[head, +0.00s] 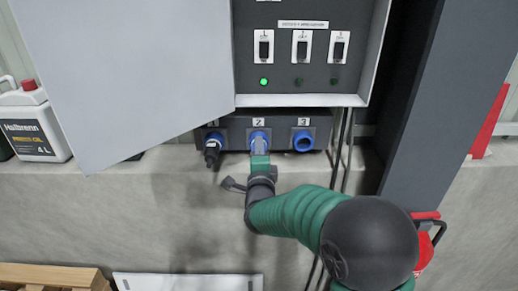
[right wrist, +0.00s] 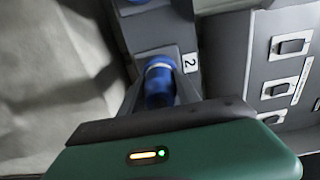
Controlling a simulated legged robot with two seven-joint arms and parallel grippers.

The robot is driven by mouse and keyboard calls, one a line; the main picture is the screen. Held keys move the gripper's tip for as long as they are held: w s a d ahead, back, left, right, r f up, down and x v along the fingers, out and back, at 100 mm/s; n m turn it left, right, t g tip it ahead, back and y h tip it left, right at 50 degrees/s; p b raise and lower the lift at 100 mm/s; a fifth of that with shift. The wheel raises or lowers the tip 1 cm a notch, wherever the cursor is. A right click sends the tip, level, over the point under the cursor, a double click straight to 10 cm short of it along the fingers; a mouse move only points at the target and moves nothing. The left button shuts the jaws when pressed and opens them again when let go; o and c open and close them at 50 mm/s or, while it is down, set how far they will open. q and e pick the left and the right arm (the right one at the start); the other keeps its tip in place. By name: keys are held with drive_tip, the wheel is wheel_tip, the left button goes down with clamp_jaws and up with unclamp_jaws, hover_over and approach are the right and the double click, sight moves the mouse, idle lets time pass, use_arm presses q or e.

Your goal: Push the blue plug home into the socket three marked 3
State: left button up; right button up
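The grey socket box (head: 232,134) carries blue sockets marked 1, 2 and 3. Socket three (head: 303,141) shows at the right as an empty blue ring with a dark opening. My right gripper (head: 260,147) is in front of socket two (head: 258,134) and hides much of it. In the right wrist view, a blue cylindrical body (right wrist: 160,84), seemingly the blue plug, lies between my right fingers (right wrist: 160,88) beside the label 2. Whether the fingers touch it is unclear. My left gripper is out of view.
A dark plug with a blue ring (head: 212,148) sits at socket 1. Above the box is a switch panel (head: 300,75) with one green lamp lit. A grey door (head: 135,75) hangs open at the left. Black cables (head: 343,150) run down right of socket three.

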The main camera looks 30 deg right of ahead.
clamp_jaws()
drive_tip(key=shift+a+f, duration=0.1)
drive_tip(key=shift+s+f, duration=0.15)
drive_tip(key=shift+f, duration=0.05)
drive_tip(key=shift+s+a, duration=0.25)
drive_tip(key=shift+s, duration=0.15)
drive_tip(key=shift+s+a+r+b, duration=0.3)
drive_tip(key=shift+s+a, duration=0.25)
drive_tip(key=shift+s, duration=0.25)
drive_tip(key=shift+a, duration=0.15)
drive_tip(key=shift+s+f, duration=0.1)
